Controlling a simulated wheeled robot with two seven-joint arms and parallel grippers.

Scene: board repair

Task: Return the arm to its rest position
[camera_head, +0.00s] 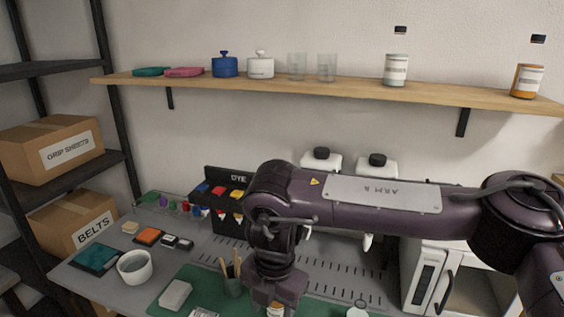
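My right arm (380,194), dark purple with a pale plate reading "ARM R", reaches in from the right edge across the middle of the head view. Its forearm lies nearly level, and its wrist bends down at the left end. My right gripper (277,292) points down over the green mat at the bottom edge. A small orange and white thing (275,309) shows just under it; I cannot tell whether it is held. The fingertips are hidden or cut off. My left arm is not in view.
The grey worktable (205,255) holds a white bowl (134,266), a brush cup (233,285), a white block (174,294) and a dye rack (228,176). A white cabinet (425,275) stands behind the arm at right. A wooden shelf (345,88) with jars runs above.

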